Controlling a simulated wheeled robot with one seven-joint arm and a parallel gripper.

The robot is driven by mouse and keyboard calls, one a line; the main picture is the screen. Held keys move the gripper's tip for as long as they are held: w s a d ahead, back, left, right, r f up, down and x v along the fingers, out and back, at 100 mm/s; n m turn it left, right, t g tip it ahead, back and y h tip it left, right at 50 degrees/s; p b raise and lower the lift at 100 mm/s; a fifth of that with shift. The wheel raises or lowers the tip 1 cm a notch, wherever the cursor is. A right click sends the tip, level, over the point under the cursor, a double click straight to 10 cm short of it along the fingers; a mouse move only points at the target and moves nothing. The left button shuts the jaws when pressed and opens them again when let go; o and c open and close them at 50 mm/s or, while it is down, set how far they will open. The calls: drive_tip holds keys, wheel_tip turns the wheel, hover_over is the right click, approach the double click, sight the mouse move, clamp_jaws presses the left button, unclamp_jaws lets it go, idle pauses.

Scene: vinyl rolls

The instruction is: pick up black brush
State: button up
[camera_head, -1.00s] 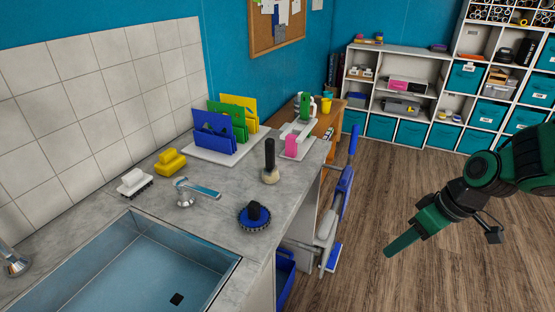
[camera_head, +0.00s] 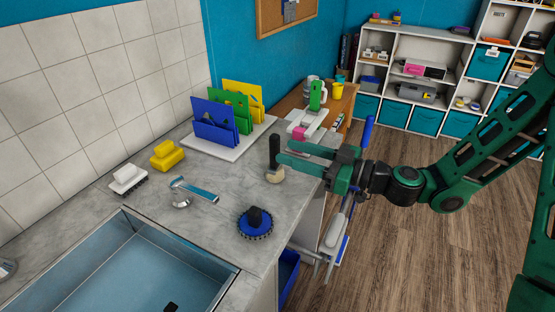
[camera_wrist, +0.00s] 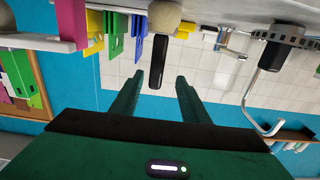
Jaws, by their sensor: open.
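The black-handled brush (camera_head: 274,150) stands upright on the grey counter, its pale round bristle head at the bottom. My gripper (camera_head: 284,151) is open and level, with its green fingers pointing left at the handle from the right. In the wrist view, which is upside down, the black handle (camera_wrist: 159,62) lines up with the gap between my two fingertips (camera_wrist: 157,84). I cannot tell whether the handle is inside the gap or just ahead of it. Nothing is gripped.
A blue round brush (camera_head: 255,222) with a black knob lies nearer me. A tap (camera_head: 192,192), sink (camera_head: 120,275), yellow brush (camera_head: 166,154) and white brush (camera_head: 127,179) are to the left. Coloured holders (camera_head: 228,112) on a white board stand behind.

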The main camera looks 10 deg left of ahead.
sight(279, 148)
drive_tip(key=x, duration=0.4)
drive_tip(key=shift+w+a, duration=0.25)
drive_tip(key=a, duration=0.1)
drive_tip(key=w+a+f, duration=0.1)
drive_tip(key=a, duration=0.1)
drive_tip(key=shift+w+a+f, duration=0.15)
drive_tip(key=shift+w+a, duration=0.1)
drive_tip(key=shift+w, duration=0.1)
drive_tip(key=shift+w+a, duration=0.2)
drive_tip(key=shift+a, duration=0.45)
clamp_jaws()
